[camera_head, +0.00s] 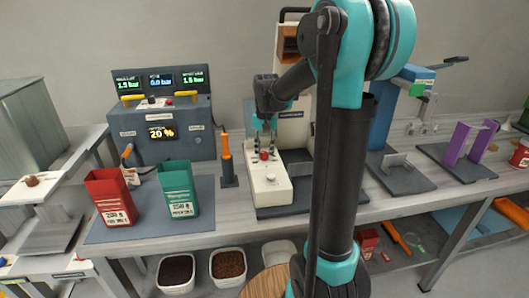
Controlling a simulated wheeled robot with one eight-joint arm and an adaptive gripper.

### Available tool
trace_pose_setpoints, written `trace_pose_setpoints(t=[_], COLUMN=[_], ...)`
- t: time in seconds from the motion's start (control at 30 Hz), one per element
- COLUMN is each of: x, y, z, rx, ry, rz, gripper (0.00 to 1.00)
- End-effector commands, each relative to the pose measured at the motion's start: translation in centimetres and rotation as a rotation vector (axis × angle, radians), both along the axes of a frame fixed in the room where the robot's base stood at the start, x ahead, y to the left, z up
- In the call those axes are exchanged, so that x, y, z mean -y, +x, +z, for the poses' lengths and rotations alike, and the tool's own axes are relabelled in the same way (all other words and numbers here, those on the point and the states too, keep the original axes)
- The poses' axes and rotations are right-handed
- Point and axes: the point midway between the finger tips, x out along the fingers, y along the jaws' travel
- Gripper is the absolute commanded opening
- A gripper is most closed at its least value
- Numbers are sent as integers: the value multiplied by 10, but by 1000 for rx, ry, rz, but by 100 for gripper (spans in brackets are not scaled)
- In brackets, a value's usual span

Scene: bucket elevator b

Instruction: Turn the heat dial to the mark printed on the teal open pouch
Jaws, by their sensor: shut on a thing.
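The teal open pouch (179,187) stands upright on the blue-grey mat. It has a white printed label that reads about "250 g", with a smaller line too small to read. My gripper (265,147) points down over the front arm of a white machine (267,188). Its fingers are shut around a small red-topped knob (264,155), which looks like the heat dial. The fingers hide most of the knob, so its setting cannot be read.
A red open pouch (110,198) stands left of the teal one. An orange-handled tool (227,160) stands close left of the white machine. A grey console (160,128) with lit displays is behind. A blue machine (400,140) and purple holder (468,143) are to the right.

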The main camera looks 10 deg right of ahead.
Motion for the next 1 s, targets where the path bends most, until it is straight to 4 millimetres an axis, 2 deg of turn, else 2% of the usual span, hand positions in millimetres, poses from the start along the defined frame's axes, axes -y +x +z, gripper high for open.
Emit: trace_pose_setpoints(t=[0.3,0.57,0.6,0.7,0.73,1.0], x=[0,0,0,0,0,0], y=[0,0,0,0,0,0], z=[0,0,0,0,0,0], rx=[0,0,0,0,0,0], ry=[0,0,0,0,0,0], rz=[121,124,124,124,124,124], gripper=[0,0,32,44,48,48])
